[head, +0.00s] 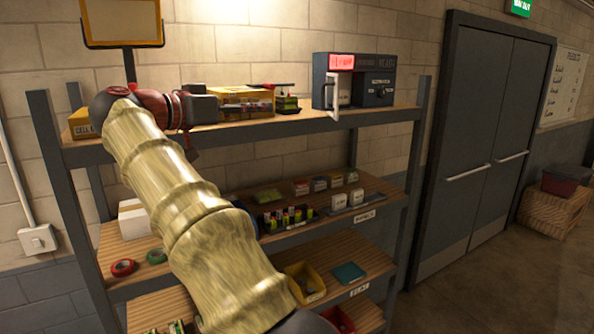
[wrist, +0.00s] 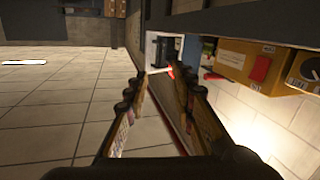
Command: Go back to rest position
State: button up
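My gripper (wrist: 159,76) is open in the wrist view. Its two patterned fingers stand apart and nothing shows gripped between them. In the head view my arm reaches up to the left, with the wrist in front of the top shelf. The dark charger unit (head: 375,82) stands to the right on that shelf, with a lit red display and a pale open flap (head: 337,92). The gripper points along the shelf toward it. The charger partly shows beyond the fingertips in the wrist view.
The shelf rack (head: 290,127) holds several batteries (head: 288,217), tape rolls (head: 123,267) and a yellow bin (head: 305,283). A yellow box (head: 240,95) stands close behind my gripper. Grey double doors (head: 485,140) and a wicker basket (head: 553,209) are at right. Floor before the doors is clear.

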jog(key=s+d+f+n+g+y+b, duration=0.2)
jog(key=s+d+f+n+y, duration=0.15)
jog(key=d+f, duration=0.65)
jog(key=s+d+f+n+g+y+b, duration=0.25)
jog(key=s+d+f, duration=0.4)
jog(key=d, duration=0.65)
jog(key=s+d+f+g+y+b, duration=0.1)
jog(key=s+d+f+y, duration=0.1)
jog(key=s+f, duration=1.2)
jog(key=s+d+f+n+g+y+b, duration=0.1)
jog(key=s+d+f+y+b, duration=0.1)
jog(key=s+f, duration=1.1)
notch_tip(320, 180, down, 7)
jog(key=shift+s+d+f+y, duration=0.1)
jog(key=shift+s+d+y, duration=0.4)
jog(key=shift+y, duration=0.3)
